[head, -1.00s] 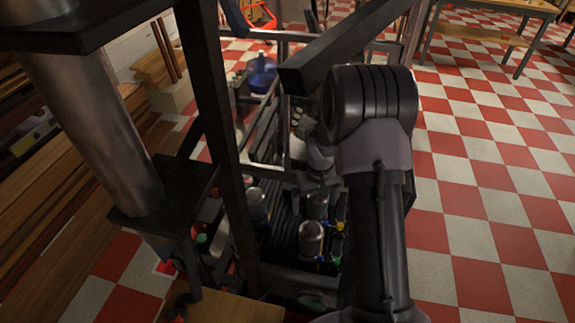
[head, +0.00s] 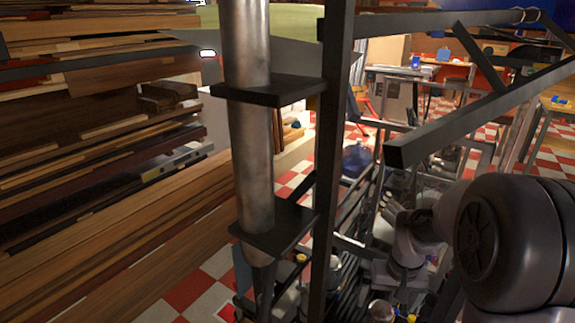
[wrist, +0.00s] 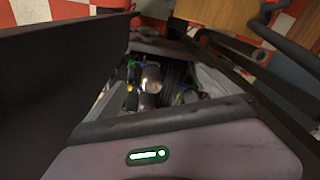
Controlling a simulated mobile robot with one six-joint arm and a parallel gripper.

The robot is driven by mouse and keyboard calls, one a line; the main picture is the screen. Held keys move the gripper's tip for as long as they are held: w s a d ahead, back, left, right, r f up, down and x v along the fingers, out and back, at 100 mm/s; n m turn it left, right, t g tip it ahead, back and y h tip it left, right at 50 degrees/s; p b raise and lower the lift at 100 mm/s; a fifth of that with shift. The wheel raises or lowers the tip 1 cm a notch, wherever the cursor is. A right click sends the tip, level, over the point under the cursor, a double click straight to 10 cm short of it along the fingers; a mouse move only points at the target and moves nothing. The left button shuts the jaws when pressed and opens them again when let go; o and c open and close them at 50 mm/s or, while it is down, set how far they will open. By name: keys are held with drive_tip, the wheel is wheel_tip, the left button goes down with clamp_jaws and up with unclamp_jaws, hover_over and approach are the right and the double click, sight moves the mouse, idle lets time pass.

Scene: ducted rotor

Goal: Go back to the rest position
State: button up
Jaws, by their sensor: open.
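My gripper (wrist: 165,82) shows in the wrist view, with its grey body and small green light at the bottom of the picture. Its jaws stand apart, and no held thing shows between them. Beyond them are metal cylinders (wrist: 151,78) and small yellow and green parts, which look farther off than the jaws. In the head view my dark grey arm fills the lower right, with a lighter grey joint beyond it. I cannot make out the jaws there.
A black metal frame (head: 337,120) and its beam (head: 450,125) stand close beside my arm. A steel column (head: 250,150) and stacked wood planks (head: 100,150) are on the left. Cylinders (head: 381,312) sit low. A dark panel (wrist: 60,75) is close in the wrist view.

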drive_tip(key=s+a+r+m+t, duration=0.1)
drive_tip(key=s+a+r, duration=0.35)
drive_tip(key=r, duration=0.25)
drive_tip(key=s+a+r+t, duration=0.2)
drive_tip(key=s+a+r, duration=0.2)
drive_tip(key=s+r, duration=0.3)
drive_tip(key=s+a+r+y, duration=0.1)
drive_tip(key=s+a, duration=0.1)
drive_tip(key=s, duration=0.3)
drive_tip(key=s+a+r+m+t+y, duration=0.1)
drive_tip(key=s+a+r, duration=0.1)
drive_tip(key=s, duration=0.3)
drive_tip(key=shift+a+r+m, duration=0.15)
drive_tip(key=shift+a+m, duration=0.15)
drive_tip(key=shift+a, duration=0.25)
